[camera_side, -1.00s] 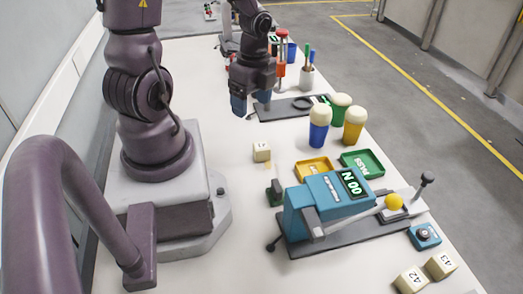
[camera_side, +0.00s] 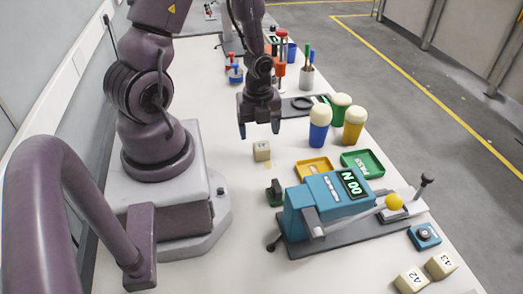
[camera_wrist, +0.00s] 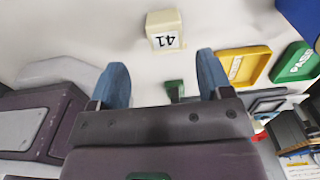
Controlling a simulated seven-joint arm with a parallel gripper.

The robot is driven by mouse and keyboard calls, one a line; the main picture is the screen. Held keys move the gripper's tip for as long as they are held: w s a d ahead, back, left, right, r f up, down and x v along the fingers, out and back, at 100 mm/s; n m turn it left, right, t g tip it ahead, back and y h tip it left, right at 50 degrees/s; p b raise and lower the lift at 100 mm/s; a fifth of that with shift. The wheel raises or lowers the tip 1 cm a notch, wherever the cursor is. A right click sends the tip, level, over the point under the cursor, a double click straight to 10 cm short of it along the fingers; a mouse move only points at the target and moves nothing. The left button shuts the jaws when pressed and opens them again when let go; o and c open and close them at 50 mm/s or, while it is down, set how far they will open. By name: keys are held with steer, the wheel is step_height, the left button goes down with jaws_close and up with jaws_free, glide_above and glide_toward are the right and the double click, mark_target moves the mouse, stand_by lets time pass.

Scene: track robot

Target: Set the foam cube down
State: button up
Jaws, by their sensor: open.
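A beige foam cube (camera_side: 262,151) sits on the white table, with a dark marking on one face. In the wrist view the same cube (camera_wrist: 165,30) shows ahead of my fingertips, between their lines, and its marking looks like "41" or "A1". My gripper (camera_side: 259,130) is open and empty, with blue fingers pointing down above and just behind the cube in the side view. A gap shows between fingertips and cube. In the wrist view my gripper (camera_wrist: 162,70) has its fingers spread apart.
A yellow tray (camera_side: 314,168) and a green tray (camera_side: 377,167) lie to the right. A blue device (camera_side: 325,205) with a display stands in front. Foam-topped cups (camera_side: 319,127) stand behind the trays. Two more beige cubes (camera_side: 411,280) (camera_side: 440,265) lie at front right.

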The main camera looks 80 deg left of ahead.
mark_target(261, 145)
steer(key=shift+w+f, duration=0.2)
steer(key=shift+f, duration=1.15)
steer(key=shift+w+f, duration=0.15)
steer(key=shift+f, duration=1.15)
steer(key=shift+a, duration=0.1)
steer(key=c, duration=1.1)
steer(key=shift+o, duration=0.2)
steer(key=shift+r, duration=0.1)
